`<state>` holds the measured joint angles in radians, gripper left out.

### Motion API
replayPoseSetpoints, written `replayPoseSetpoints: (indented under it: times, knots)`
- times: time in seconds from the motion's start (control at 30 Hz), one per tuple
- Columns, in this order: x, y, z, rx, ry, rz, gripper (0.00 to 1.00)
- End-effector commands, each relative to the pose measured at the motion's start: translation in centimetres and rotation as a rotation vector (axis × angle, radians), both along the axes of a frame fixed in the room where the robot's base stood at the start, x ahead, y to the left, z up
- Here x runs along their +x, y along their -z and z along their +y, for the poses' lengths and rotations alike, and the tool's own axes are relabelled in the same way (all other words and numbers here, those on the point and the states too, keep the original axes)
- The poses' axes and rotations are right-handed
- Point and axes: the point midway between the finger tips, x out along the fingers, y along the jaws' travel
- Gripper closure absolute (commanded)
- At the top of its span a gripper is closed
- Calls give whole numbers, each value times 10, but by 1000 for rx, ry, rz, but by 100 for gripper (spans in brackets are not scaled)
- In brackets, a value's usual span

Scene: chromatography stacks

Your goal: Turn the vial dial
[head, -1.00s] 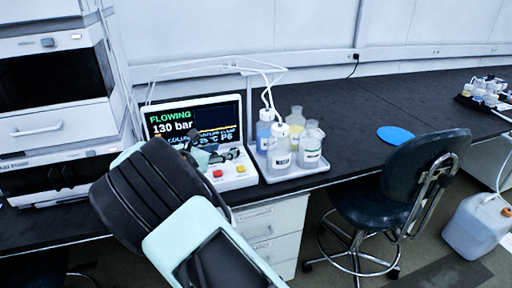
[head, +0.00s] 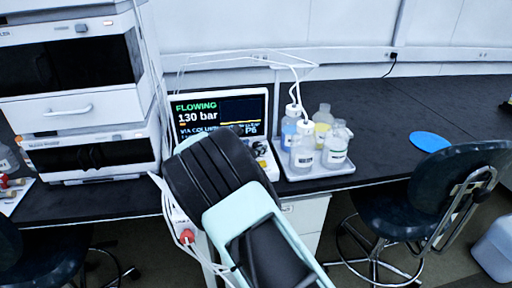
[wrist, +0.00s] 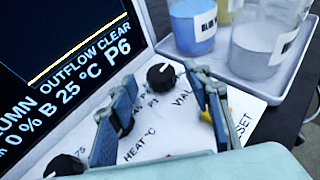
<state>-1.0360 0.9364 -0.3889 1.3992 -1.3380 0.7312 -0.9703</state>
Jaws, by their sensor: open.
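The vial dial (wrist: 160,76) is a round black knob on the white sloped control panel, with "VIAL" and "P1" printed beside it in the wrist view. My gripper (wrist: 161,73) is open, with one blue finger on each side of the dial in the picture and a visible gap on both sides. I cannot tell the fingers' height above the panel. The screen (head: 219,118) reads FLOWING, 130 bar; the wrist view shows P6 on it. In the head view, my arm hides much of the panel.
A second black knob shows partly behind the left finger near "HEAT °C", and another knob (wrist: 63,166) is at lower left. A grey tray (head: 318,174) with several bottles stands right of the panel. An instrument stack (head: 75,110) is on the left. A chair (head: 430,185) stands front right.

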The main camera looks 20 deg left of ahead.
Motion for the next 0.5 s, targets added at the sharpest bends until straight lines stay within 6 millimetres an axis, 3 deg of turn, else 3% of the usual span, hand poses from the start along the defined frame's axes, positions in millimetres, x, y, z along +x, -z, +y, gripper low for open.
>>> replayPoseSetpoints:
  times: [0.2,0.5]
  knots:
    - [18,8,-5,0,0,0,55]
    - [19,8,-5,-1,0,0,55]
